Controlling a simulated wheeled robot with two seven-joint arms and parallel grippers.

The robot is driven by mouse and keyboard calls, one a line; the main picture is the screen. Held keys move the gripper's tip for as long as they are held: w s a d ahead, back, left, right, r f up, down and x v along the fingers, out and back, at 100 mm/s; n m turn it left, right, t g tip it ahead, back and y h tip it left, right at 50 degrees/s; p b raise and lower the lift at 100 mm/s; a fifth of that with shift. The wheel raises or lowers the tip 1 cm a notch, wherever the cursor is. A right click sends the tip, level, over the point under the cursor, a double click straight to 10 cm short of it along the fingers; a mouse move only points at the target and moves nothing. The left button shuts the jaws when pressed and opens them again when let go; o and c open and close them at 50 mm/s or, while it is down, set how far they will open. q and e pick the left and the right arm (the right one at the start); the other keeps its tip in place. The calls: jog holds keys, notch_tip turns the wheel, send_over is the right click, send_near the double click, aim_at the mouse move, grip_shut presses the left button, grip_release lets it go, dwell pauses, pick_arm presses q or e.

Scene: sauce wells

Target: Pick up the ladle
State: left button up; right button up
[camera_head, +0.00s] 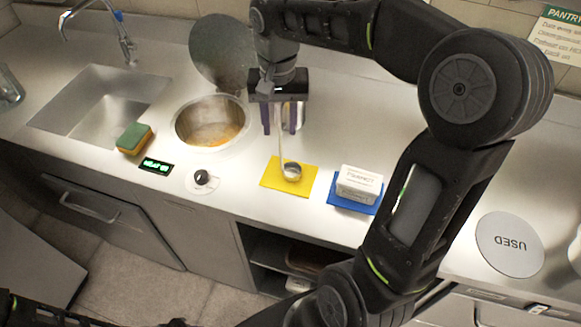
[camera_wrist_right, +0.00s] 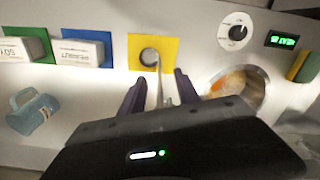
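The ladle (camera_head: 291,172) has its round metal bowl on a yellow mat (camera_head: 271,181) on the counter. Its thin handle rises from the bowl toward my right gripper (camera_head: 281,131). In the right wrist view the ladle bowl (camera_wrist_right: 150,56) is ahead of the fingertips, and the handle runs back between the two dark fingers. My right gripper (camera_wrist_right: 158,78) is open, with a gap on both sides of the handle. The handle's upper end is hidden by the gripper. My left gripper is out of view.
Left of the mat are a round well (camera_head: 208,122) with orange contents, a knob (camera_head: 202,179), a sponge (camera_head: 134,138) and a sink (camera_head: 95,105). A white box (camera_head: 359,183) stands on a blue mat to the right. A blue mug (camera_wrist_right: 35,112) shows in the wrist view.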

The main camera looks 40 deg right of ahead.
grip_shut()
jog(key=shift+r, duration=0.15)
dwell(0.6)
